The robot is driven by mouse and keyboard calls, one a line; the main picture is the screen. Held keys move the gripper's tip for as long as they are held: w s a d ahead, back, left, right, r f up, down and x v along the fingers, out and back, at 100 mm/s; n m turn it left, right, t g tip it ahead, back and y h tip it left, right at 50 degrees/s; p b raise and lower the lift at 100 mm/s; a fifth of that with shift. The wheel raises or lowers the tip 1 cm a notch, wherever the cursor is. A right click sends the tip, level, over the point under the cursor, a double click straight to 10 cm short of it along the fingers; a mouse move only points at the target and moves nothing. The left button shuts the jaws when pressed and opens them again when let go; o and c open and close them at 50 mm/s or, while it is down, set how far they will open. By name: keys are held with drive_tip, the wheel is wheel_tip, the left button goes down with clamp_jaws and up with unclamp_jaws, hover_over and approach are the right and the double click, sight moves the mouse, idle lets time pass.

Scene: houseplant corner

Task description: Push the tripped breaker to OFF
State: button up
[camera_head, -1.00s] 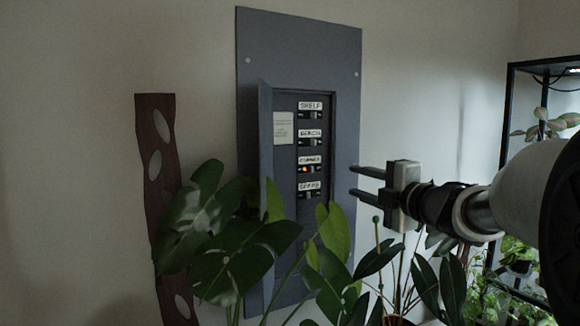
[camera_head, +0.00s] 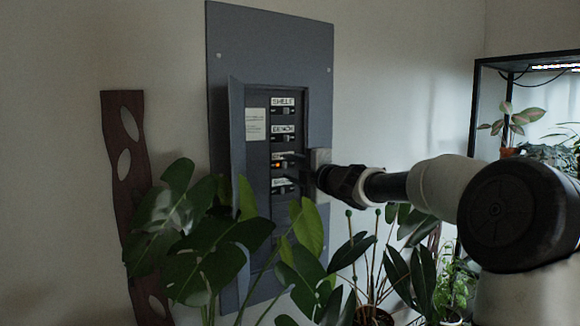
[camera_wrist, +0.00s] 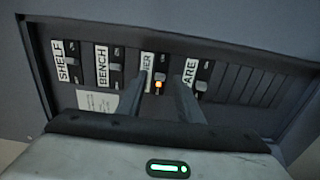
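The grey breaker panel (camera_head: 220,60) hangs on the wall with its door open to the left. Its column holds the SHELF (camera_head: 283,110), BENCH, CORNER and SPARE breakers. An orange light glows on the CORNER breaker (camera_head: 277,165), third from the top. In the wrist view, the CORNER breaker (camera_wrist: 160,77) shows its light and small toggle between my fingers, its label partly hidden by one finger. My gripper (camera_wrist: 165,82) is open and holds nothing; its fingers reach to the panel face on either side of that breaker. I cannot tell whether they touch.
Broad plant leaves (camera_head: 225,260) stand in front of the panel's lower part and door. A potted plant (camera_head: 370,310) is below my arm. A dark wooden board (camera_head: 125,185) is on the wall at left. A black shelf (camera_head: 475,110) with plants stands at right.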

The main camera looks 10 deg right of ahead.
drive_tip(key=shift+w+a, duration=0.15)
drive_tip(key=shift+w, duration=0.25)
drive_tip(key=shift+c, duration=0.5)
clamp_jaws()
drive_tip(key=b, duration=0.3)
drive_tip(key=shift+s+a+f+m+h, duration=0.1)
drive_tip(key=shift+a+f+m+h, duration=0.05)
drive_tip(key=shift+f+m+h, duration=0.2)
drive_tip(key=shift+a+f+t+h+b, duration=0.15)
drive_tip(key=shift+t+h+b, duration=0.15)
drive_tip(key=shift+h+b, duration=0.5)
drive_tip(key=m+h+b, duration=0.1)
drive_tip(key=b, duration=0.2)
drive_tip(key=m+h+b, duration=0.1)
drive_tip(key=b, duration=0.3)
drive_tip(key=shift+s+a+t, duration=0.1)
drive_tip(key=shift+a+t, duration=0.2)
drive_tip(key=shift+a, duration=0.05)
drive_tip(key=r+m+h+b, duration=0.1)
drive_tip(key=b, duration=0.2)
drive_tip(key=shift+a+h, duration=0.1)
drive_tip(key=shift+h, duration=0.25)
